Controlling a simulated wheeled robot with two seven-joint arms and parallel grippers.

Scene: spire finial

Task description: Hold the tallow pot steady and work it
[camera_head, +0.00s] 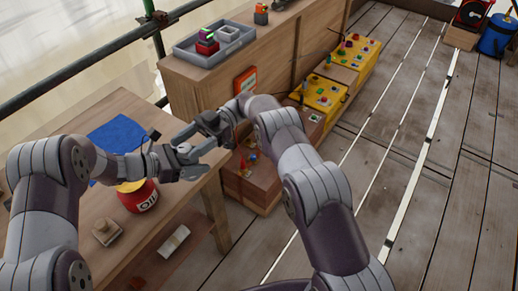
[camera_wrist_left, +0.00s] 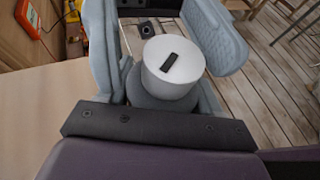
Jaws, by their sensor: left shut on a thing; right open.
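My left gripper (camera_head: 200,146) is shut on a small grey cylinder with a white round top, which I take for the tallow pot (camera_wrist_left: 172,60). In the left wrist view the pot stands between the two pale grey fingers, with a short black slot on its top. In the head view the pot is small and mostly hidden by the grippers. My right gripper (camera_head: 207,126) is open, close beside the left gripper, past the table's far right edge. I cannot tell whether it touches the pot.
A red oil can (camera_head: 138,196) with a yellow top, a blue cloth (camera_head: 118,135) and a small wooden block (camera_head: 106,232) are on the wooden table (camera_head: 62,205) below my left arm. A cabinet with a grey tray (camera_head: 187,52) stands behind. Yellow boxes (camera_head: 322,95) line the deck; open planks lie right.

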